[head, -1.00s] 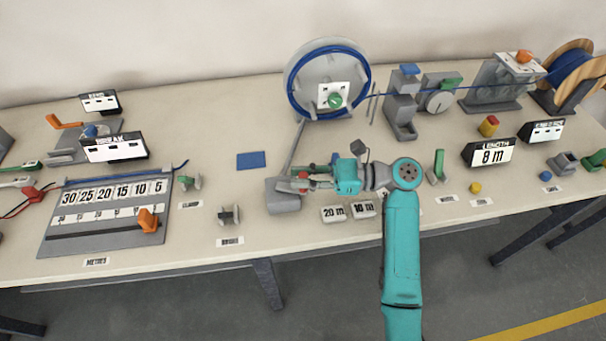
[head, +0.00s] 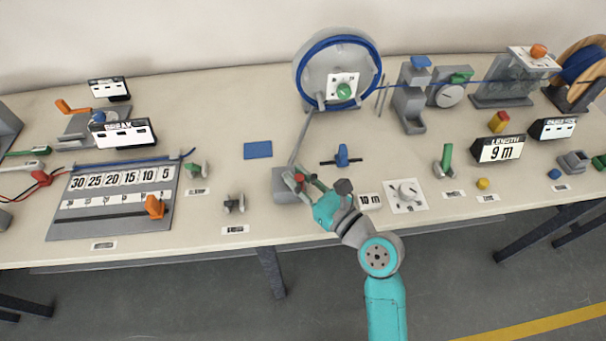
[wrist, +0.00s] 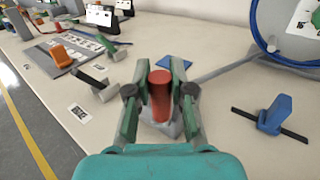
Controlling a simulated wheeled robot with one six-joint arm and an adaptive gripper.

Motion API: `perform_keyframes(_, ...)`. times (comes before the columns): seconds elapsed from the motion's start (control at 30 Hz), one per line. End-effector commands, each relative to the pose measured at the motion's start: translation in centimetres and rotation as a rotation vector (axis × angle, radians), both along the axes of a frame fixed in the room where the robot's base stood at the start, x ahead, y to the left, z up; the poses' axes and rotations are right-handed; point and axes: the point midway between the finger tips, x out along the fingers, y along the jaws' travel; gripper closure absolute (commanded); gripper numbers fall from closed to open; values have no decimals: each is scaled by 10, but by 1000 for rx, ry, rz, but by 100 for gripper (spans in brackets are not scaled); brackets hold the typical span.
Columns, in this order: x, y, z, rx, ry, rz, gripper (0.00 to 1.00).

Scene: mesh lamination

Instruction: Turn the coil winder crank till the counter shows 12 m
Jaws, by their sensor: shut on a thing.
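The coil winder has a big round reel with a blue rim (head: 310,85) at the back. A grey crank base (head: 282,186) stands in front of it, joined by a grey rod. My gripper (head: 297,181) is shut on the red crank handle, which shows upright between the fingers in the wrist view (wrist: 160,95). The length counter (head: 499,150) reads 9 m. The lower part of the crank is hidden behind my fingers and the handle.
A blue clamp with a dark bar (head: 342,157) stands right of the crank base. A white dial plate (head: 407,195) and a 10 m block (head: 370,200) lie by my wrist. A scale board (head: 110,220) is at left. The table front edge is close.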

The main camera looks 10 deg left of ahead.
Motion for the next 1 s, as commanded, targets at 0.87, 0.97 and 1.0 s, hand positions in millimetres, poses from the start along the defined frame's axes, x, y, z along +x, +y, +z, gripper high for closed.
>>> perform_keyframes(0.87, -7, 13, -1, 0, 1, -272, 100)
perform_keyframes(0.97, -7, 13, -1, -1, 2, -280, 100)
perform_keyframes(1.0, -7, 13, -1, -1, 1, -283, 100)
